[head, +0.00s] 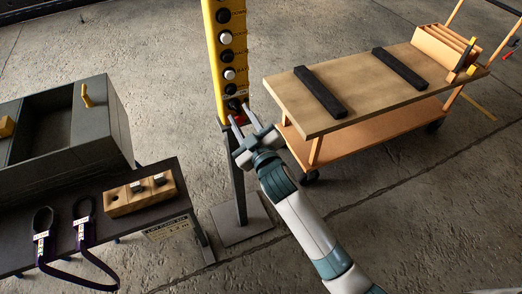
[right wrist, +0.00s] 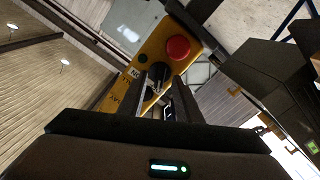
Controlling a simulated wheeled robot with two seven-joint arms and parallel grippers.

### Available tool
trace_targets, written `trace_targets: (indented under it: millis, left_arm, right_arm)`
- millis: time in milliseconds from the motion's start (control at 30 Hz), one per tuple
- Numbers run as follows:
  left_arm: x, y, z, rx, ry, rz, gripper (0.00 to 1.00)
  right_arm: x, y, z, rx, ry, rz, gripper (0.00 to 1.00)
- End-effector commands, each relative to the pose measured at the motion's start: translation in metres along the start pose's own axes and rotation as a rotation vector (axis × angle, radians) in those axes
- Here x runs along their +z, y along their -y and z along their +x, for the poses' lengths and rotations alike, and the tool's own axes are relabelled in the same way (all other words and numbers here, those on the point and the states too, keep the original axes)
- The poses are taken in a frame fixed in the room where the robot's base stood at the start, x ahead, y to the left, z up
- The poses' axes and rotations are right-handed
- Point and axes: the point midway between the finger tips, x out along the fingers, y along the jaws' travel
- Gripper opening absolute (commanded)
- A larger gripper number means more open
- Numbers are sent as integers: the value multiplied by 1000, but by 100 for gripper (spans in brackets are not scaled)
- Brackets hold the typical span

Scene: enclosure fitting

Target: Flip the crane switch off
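The yellow crane control box (head: 226,62) stands upright on a post in the head view, with several black and white buttons down its face. In the right wrist view, its lower end (right wrist: 152,47) shows a black rotary switch (right wrist: 160,72) and a round red button (right wrist: 178,48) beside it. My right gripper (head: 240,113) is at the box's lower end. In the right wrist view its fingers (right wrist: 163,92) are apart, pointing at the switch from either side. I cannot tell whether they touch it. The switch's exact setting is unclear. My left gripper is out of view.
A wooden-topped cart (head: 350,85) with two black bars stands to the right. The post's base plate (head: 243,228) sits on the concrete floor.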

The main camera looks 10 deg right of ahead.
Motion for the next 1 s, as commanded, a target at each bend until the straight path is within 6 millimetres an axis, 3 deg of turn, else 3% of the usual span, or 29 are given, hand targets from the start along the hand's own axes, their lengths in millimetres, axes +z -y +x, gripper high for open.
trace_targets:
  millis: [700, 1000]
  left_arm:
    - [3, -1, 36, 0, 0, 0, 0]
    - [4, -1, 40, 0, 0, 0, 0]
  right_arm:
    - [2, 2, -132, -2, 0, 1, 31]
    - [1, 1, -156, -1, 1, -1, 31]
